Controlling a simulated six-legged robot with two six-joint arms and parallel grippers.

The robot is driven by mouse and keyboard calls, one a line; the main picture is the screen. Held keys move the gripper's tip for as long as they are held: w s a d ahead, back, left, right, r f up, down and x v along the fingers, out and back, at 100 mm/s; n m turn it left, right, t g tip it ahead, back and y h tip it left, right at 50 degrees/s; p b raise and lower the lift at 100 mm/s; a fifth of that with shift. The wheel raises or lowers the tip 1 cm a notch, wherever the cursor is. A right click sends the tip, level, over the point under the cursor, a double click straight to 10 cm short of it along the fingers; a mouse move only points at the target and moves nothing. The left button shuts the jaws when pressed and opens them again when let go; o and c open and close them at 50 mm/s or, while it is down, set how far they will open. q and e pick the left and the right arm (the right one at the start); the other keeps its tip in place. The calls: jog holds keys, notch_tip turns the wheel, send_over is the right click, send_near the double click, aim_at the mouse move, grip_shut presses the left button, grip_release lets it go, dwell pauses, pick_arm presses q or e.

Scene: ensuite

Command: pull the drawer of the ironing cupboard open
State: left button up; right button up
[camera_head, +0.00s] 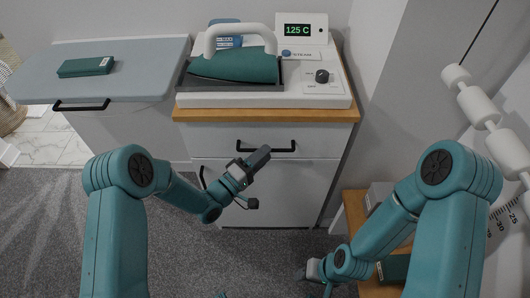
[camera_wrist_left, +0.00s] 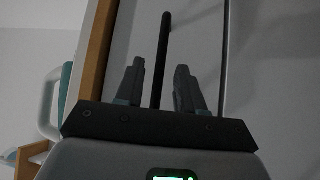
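The ironing cupboard (camera_head: 290,190) is a white cabinet with a wooden top, in the middle of the head view. Its drawer (camera_head: 225,140) sits under the top and looks closed. The black bar handle (camera_head: 283,149) is on the drawer front.
A steam iron station (camera_head: 320,93) with a green iron (camera_head: 235,66) stands on top. A grey board (camera_head: 130,80) with a green box (camera_head: 85,66) is at left. A wooden shelf unit (camera_head: 353,213) stands at lower right. Carpet (camera_head: 50,230) at left is clear.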

pick_arm(q)
jog(key=shift+w+d, duration=0.45)
jog(key=shift+r, duration=0.1)
grip_shut()
jog(key=shift+s, duration=0.1)
